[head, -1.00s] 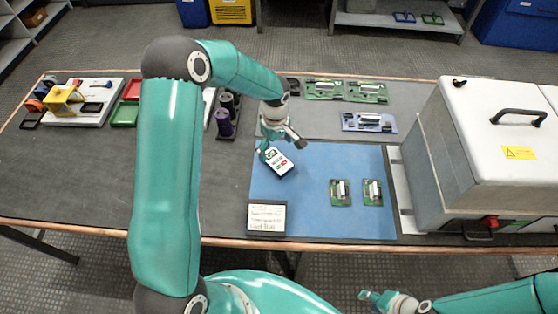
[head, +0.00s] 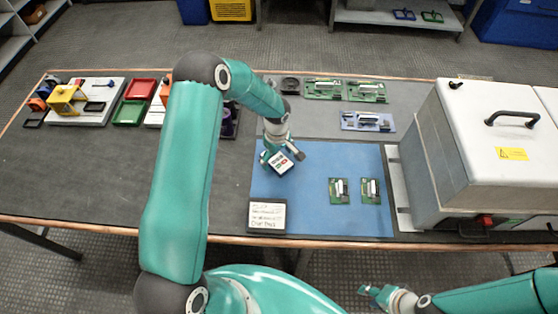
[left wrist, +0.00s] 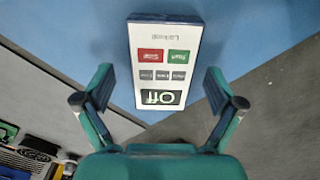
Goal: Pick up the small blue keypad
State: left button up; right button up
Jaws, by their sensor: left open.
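The small keypad (head: 280,163) has a white face and blue sides and lies on the blue mat (head: 305,210). In the left wrist view the keypad (left wrist: 162,55) shows an "Off" display, a red and a green button and several grey ones. My left gripper (head: 281,157) is over the keypad and hides part of it in the head view. In the left wrist view the left gripper (left wrist: 158,88) is open, with one finger on each side of the keypad's near end and gaps between. My right gripper (head: 376,296) is at the bottom, off the table; its opening is unclear.
Two small green boards (head: 370,190) lie on the mat's right side. A large white-lidded machine (head: 490,150) stands at the right. More boards (head: 322,89) lie behind. The table's left middle is clear.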

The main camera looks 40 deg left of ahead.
pick_arm(q)
jog(key=shift+f+b, duration=0.25)
jog(key=shift+b, duration=0.5)
dwell(0.4)
jog(key=c, duration=1.3)
